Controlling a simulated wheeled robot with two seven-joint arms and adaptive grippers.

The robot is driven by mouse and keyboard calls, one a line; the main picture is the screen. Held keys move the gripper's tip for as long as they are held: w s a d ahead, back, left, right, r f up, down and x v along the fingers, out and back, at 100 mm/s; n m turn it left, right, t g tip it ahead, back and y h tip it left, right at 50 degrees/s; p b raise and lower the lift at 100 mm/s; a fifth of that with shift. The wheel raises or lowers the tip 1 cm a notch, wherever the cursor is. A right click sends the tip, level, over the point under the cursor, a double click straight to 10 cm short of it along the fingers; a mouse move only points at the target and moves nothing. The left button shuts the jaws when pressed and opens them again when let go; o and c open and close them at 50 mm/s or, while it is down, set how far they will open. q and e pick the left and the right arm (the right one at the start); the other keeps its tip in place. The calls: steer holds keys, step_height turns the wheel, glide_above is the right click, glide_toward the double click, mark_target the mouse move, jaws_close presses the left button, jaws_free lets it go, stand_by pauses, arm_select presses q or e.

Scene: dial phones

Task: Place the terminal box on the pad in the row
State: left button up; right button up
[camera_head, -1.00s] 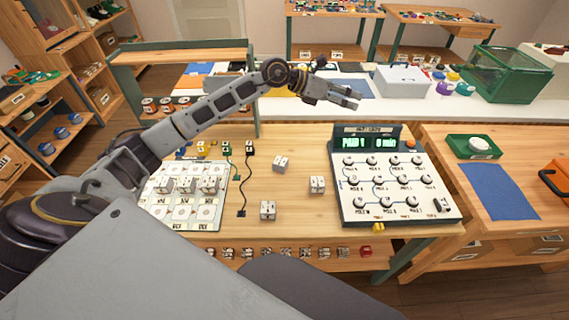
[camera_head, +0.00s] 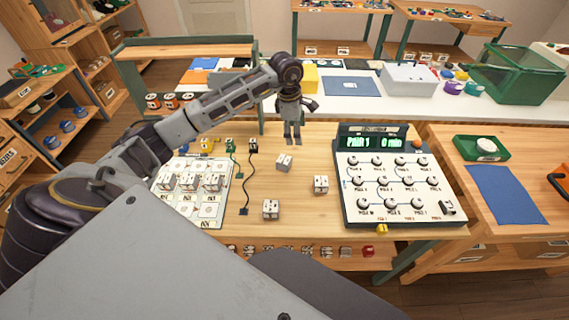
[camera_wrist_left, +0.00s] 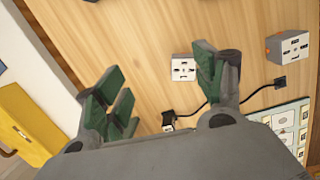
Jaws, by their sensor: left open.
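Three loose grey-white terminal boxes stand on the wooden table: one (camera_head: 284,162) near my left gripper, one (camera_head: 321,184) to its right and one (camera_head: 271,209) nearer the front. My left gripper (camera_head: 292,142) points down, open and empty, just behind the first box. In the left wrist view a box (camera_wrist_left: 183,68) shows beyond the open fingers (camera_wrist_left: 160,78), closer to the right one; another box (camera_wrist_left: 288,46) sits farther right. The white pad sheet (camera_head: 208,224) lies at the left, with several boxes in a row on its pads. My right gripper is not in view.
A dial panel (camera_head: 395,188) with a lit display stands right of the loose boxes. Black and green cables (camera_head: 246,185) lie between the sheet and the boxes. A green shelf unit (camera_head: 188,55) stands behind the sheet. Bare table surrounds the loose boxes.

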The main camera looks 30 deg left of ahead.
arm_select(q)
steer(key=s+a+m, duration=0.1)
steer(key=s+a+m+g+y, duration=0.1)
steer(key=s, duration=0.1)
steer(key=shift+f+m, duration=0.15)
steer(key=shift+m, duration=0.15)
glide_above(285, 159)
step_height(285, 159, down, 7)
steer(key=shift+d, duration=0.1)
steer(key=shift+f+p, duration=0.3)
steer(key=shift+f, duration=0.5)
